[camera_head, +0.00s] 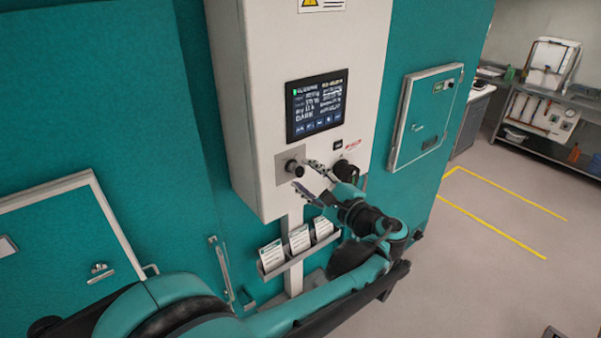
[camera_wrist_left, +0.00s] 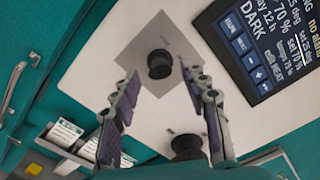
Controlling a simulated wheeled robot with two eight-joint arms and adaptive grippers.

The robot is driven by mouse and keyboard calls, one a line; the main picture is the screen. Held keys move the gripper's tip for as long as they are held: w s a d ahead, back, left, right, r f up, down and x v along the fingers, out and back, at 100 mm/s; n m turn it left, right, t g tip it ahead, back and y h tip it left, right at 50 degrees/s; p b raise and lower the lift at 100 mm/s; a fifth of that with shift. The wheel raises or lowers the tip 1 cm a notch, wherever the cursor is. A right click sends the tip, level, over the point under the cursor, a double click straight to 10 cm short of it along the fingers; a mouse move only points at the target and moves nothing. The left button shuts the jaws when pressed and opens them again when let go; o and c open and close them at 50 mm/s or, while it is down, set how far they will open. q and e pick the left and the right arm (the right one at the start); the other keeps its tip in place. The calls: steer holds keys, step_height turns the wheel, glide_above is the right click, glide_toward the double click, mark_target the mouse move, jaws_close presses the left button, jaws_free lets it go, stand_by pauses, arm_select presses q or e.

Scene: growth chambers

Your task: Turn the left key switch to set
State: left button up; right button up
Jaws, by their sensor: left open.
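The left key switch (camera_head: 293,166) is a round black knob on a square grey plate, low on the white control panel, below the display. It also shows in the left wrist view (camera_wrist_left: 159,64), where its plate looks tilted. My left gripper (camera_head: 304,175) is open and empty, just in front of the switch and slightly to its right in the head view. In the left wrist view the two fingertips (camera_wrist_left: 160,75) point at the knob from either side, apparently short of it. The switch's marking is too small to read. My right gripper is not in view.
A second black knob (camera_head: 346,172) sits right of the switch, partly behind my gripper. The display (camera_head: 317,104) is above, reading DARK. A card rack (camera_head: 300,258) hangs below the panel. A small teal door (camera_head: 425,115) and open floor lie to the right.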

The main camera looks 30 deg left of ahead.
arm_select(q)
steer(key=v, duration=0.9)
steer(key=shift+d, duration=0.2)
steer(key=s+a+f+n+g+h+b, duration=0.15)
steer(key=s+f+h+b, duration=0.4)
steer(key=f, duration=0.75)
steer(key=s+a+f+n+h+b, duration=0.25)
steer(key=f+b, duration=0.55)
steer(key=f, duration=0.5)
steer(key=s+d+f+n+h+b, duration=0.2)
steer(key=f+h+b, duration=0.1)
steer(key=f, duration=0.4)
steer(key=s+d+f+n+t+h+b, duration=0.1)
steer(key=s+d+f+n+h+b, duration=0.1)
steer(key=f+b, duration=0.3)
steer(key=s+d+f+n+t+h+b, duration=0.1)
steer(key=s+d+f+n+h+b, duration=0.1)
steer(key=f, duration=0.6)
steer(key=d+h+b, duration=0.1)
steer(key=d+b, duration=0.1)
steer(key=b, duration=0.1)
steer(key=shift+s+d+f+n+h, duration=0.25)
steer(key=shift+s+f+n+h, duration=0.05)
steer(key=shift+s, duration=0.1)
